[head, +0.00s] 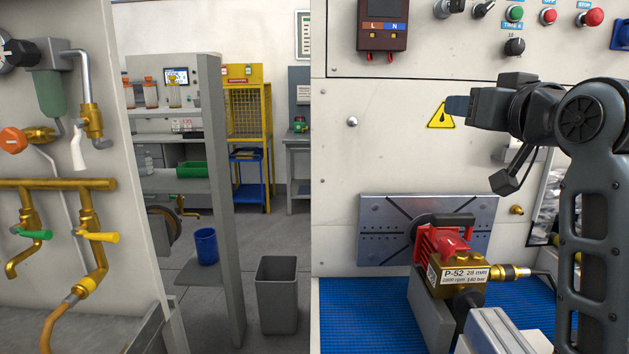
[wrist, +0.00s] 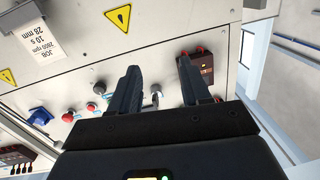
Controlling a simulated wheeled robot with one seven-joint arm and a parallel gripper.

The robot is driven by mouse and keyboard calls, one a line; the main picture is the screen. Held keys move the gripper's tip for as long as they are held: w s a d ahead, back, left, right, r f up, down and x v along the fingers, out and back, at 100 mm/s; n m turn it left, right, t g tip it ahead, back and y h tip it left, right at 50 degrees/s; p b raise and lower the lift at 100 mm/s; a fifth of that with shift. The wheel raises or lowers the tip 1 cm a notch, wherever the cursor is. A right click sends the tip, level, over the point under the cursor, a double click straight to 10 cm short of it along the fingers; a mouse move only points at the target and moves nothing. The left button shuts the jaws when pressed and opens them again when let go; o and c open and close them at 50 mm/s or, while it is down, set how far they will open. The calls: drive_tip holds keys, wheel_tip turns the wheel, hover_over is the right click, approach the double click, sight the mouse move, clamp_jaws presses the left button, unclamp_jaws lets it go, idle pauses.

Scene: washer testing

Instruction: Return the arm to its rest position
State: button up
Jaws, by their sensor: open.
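My gripper (head: 452,105) points left at the end of my raised dark arm, on the right side of the head view. It is in front of the pale panel, close to the yellow warning triangle (head: 441,115) in the picture, and well above the pump. In the wrist view my gripper (wrist: 159,68) shows two dark fingers spread apart with nothing between them. Beyond the fingers is the panel with its knobs, tilted in the picture. The exact gap between gripper and panel cannot be judged.
A red and brass pump labelled P-52 (head: 458,275) sits over a blue mat (head: 365,315), before a slotted metal plate (head: 385,222). Brass pipes with valves (head: 60,184) line the left wall. A grey bin (head: 276,300) stands on the floor. Open air surrounds my gripper on its left.

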drive_tip(key=s+f+m, duration=0.1)
drive_tip(key=s+f, duration=0.2)
drive_tip(key=f, duration=0.7)
drive_tip(key=s+f, duration=0.3)
drive_tip(key=f, duration=0.6)
drive_tip(key=s+a+f+g+h, duration=0.1)
drive_tip(key=s+a+f+h, duration=0.1)
drive_tip(key=s+f, duration=1.25)
drive_tip(key=s+f+g, duration=0.1)
drive_tip(key=s+f, duration=0.1)
drive_tip(key=s, duration=0.6)
drive_tip(key=s+f, duration=0.3)
drive_tip(key=s, duration=0.4)
drive_tip(key=v, duration=1.7)
drive_tip(key=shift+f+n+g, duration=0.15)
drive_tip(key=shift+n+g, duration=0.25)
